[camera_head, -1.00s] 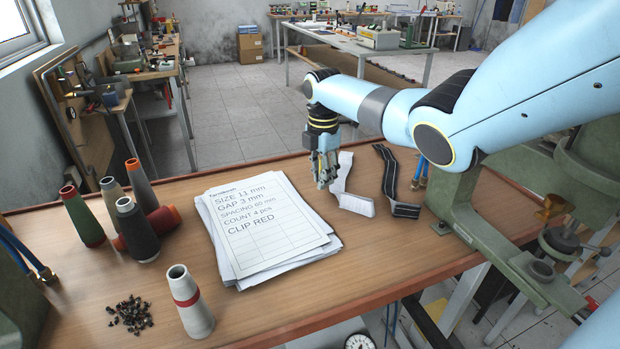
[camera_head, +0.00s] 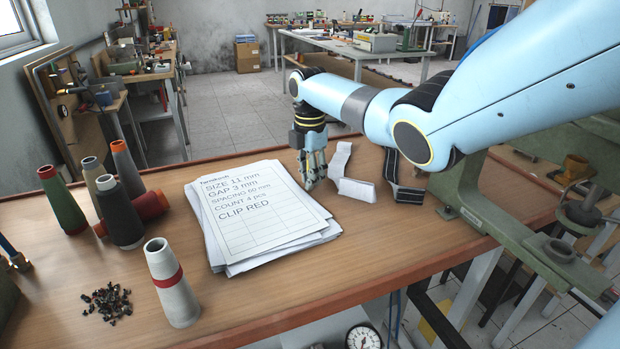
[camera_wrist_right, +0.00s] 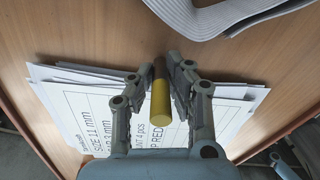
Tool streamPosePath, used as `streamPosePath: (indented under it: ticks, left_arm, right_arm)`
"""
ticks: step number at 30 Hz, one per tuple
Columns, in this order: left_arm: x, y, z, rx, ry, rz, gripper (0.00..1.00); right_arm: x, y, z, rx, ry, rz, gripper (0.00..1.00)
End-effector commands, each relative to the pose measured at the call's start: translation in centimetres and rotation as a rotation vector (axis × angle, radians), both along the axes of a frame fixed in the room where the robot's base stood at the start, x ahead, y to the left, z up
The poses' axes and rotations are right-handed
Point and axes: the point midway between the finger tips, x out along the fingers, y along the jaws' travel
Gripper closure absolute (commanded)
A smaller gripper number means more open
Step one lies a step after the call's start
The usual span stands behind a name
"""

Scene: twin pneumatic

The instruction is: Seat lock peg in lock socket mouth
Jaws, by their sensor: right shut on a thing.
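My right gripper (camera_head: 313,180) hangs low over the wooden bench, between the stack of papers and a white strap. In the right wrist view, my right gripper (camera_wrist_right: 161,75) is shut on a short cylinder, which looks like the lock peg (camera_wrist_right: 160,100). The peg has a yellow end toward the camera and a darker far part. In the head view the fingers hide most of the peg. I cannot make out the lock socket mouth in either view. My left gripper is not in view.
The paper stack (camera_head: 240,215) lies left of the gripper. The white strap (camera_head: 352,188) and a black-striped strap (camera_head: 405,192) lie to its right. Thread cones, including a grey one (camera_head: 172,285), and dark bits (camera_head: 107,302) are at left. A green machine (camera_head: 470,195) stands right.

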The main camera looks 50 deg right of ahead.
Motion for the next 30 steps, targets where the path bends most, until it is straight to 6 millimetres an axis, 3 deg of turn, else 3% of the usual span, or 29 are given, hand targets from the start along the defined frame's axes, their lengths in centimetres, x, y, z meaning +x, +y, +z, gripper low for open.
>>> streamPosePath:
  ticks: [3, 4, 9, 20, 30]
  left_arm:
    - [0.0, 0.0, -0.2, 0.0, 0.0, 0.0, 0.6]
    - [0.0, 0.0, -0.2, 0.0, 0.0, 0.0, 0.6]
    - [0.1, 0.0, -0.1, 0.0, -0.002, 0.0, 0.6]
    - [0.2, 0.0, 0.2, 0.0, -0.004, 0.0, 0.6]
    - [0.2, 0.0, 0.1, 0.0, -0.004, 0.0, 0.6]
  right_arm:
    - [0.0, 0.0, -0.3, 0.0, 0.0, 0.0, 1.0]
    - [0.0, 0.0, -0.4, 0.0, 0.0, 0.0, 0.84]
    - [0.0, 0.0, -0.3, 0.0, 0.0, 0.0, 0.62]
    - [0.0, 0.0, 0.4, -0.001, -0.002, 0.0, 0.62]
    - [0.1, -0.1, 7.3, -0.003, -0.004, 0.0, 0.62]
